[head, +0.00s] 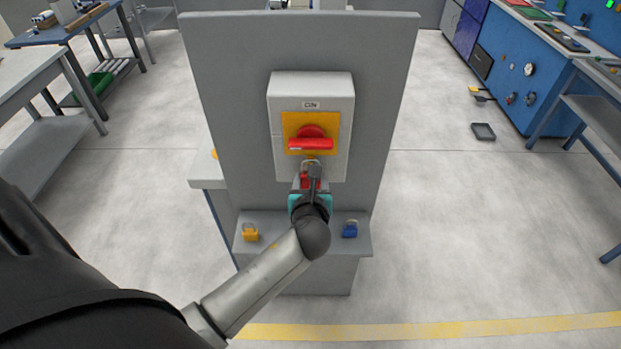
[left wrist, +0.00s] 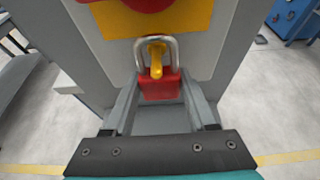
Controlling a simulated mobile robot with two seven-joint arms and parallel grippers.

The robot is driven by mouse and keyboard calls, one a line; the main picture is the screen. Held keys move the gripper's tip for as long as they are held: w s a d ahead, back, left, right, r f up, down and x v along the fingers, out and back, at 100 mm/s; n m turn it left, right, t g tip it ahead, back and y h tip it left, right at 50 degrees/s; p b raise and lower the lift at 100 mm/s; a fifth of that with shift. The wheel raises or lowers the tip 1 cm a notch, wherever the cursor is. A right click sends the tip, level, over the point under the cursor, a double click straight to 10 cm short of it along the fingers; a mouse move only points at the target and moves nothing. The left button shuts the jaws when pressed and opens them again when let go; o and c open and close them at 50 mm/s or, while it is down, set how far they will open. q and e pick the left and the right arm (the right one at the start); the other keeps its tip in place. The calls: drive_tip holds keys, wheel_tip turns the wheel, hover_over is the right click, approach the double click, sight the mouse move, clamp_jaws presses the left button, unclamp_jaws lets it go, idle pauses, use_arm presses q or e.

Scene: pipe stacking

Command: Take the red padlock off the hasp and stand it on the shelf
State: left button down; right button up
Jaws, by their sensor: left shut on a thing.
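The red padlock (left wrist: 160,88) hangs upright under the box with the red rotary handle (head: 311,143). In the left wrist view its silver shackle is around the yellow hasp (left wrist: 156,57). My left gripper (head: 311,180) has its fingers on both sides of the red body and is shut on it. In the head view the gripper hides most of the padlock. The grey shelf (head: 278,238) runs below, at the foot of the upright panel. My right gripper is not in view.
A yellow padlock (head: 251,232) stands on the shelf's left part and a blue padlock (head: 350,229) on its right part. My left arm crosses in front of the shelf's middle. The grey panel (head: 385,60) rises behind the box. Workbenches stand at both sides.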

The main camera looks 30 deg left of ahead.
use_arm(q)
drive_tip(key=s+d, duration=0.4)
drive_tip(key=s, duration=0.3)
drive_tip(key=s+d+b, duration=0.1)
drive_tip(key=s+d, duration=0.4)
drive_tip(key=s, duration=0.2)
drive_tip(key=shift+s, duration=0.3)
drive_tip(key=shift+a+f, duration=0.1)
drive_tip(key=shift+f, duration=0.05)
